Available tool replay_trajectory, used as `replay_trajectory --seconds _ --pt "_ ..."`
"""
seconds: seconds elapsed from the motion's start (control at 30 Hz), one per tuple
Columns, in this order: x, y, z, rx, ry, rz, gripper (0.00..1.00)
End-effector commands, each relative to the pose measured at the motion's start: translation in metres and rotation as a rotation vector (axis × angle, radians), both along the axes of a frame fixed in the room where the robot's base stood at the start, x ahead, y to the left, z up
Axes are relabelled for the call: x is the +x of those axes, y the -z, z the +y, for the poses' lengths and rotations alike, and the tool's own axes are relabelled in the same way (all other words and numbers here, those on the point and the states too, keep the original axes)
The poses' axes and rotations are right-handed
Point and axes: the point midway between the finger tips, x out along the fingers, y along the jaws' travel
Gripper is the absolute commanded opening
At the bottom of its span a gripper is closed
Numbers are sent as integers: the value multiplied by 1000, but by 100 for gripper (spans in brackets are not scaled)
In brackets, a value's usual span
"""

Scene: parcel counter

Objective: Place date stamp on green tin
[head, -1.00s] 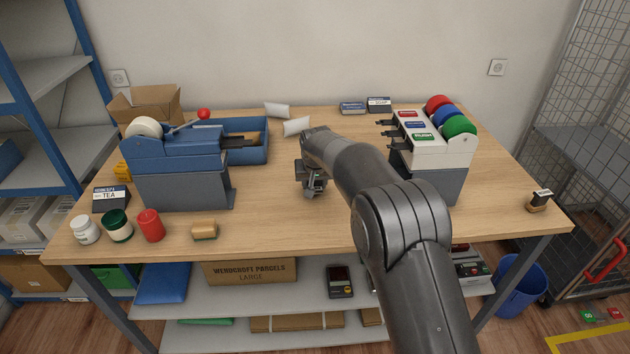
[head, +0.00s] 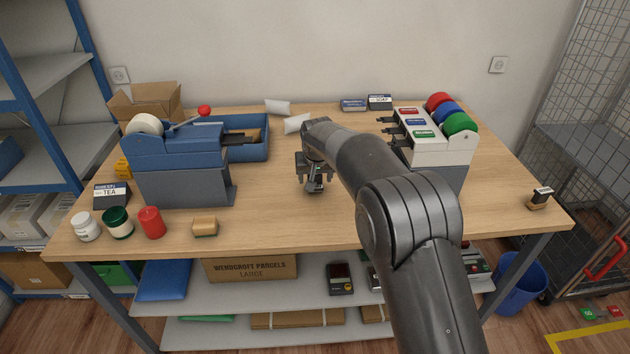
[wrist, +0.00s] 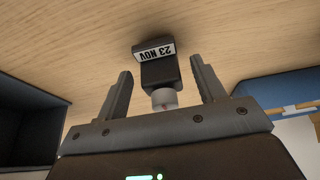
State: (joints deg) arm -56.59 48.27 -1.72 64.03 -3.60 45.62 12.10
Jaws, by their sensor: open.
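The date stamp (wrist: 158,66), a black block with a white "23 NOV" label and a pale round handle, shows in the wrist view. It is on the wooden top, between the two spread fingers of my gripper (wrist: 160,84), with a gap on each side. In the head view my gripper (head: 315,182) is low over the middle of the counter and mostly hides the stamp. The green tin (head: 117,222) stands at the front left of the counter, between a white jar (head: 84,227) and a red tin (head: 151,223).
A blue tape machine (head: 178,165) stands behind the tins, and a label dispenser (head: 430,150) at the right. The front middle is clear.

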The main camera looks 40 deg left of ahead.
Motion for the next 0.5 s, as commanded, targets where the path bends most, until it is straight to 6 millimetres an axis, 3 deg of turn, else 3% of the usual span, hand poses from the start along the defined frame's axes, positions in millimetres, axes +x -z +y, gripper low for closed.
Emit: replay_trajectory --seconds 0.2,0.5 --pt "-11 -45 -13 3 1 -1 63" --pt "-20 -73 -21 2 1 0 63"
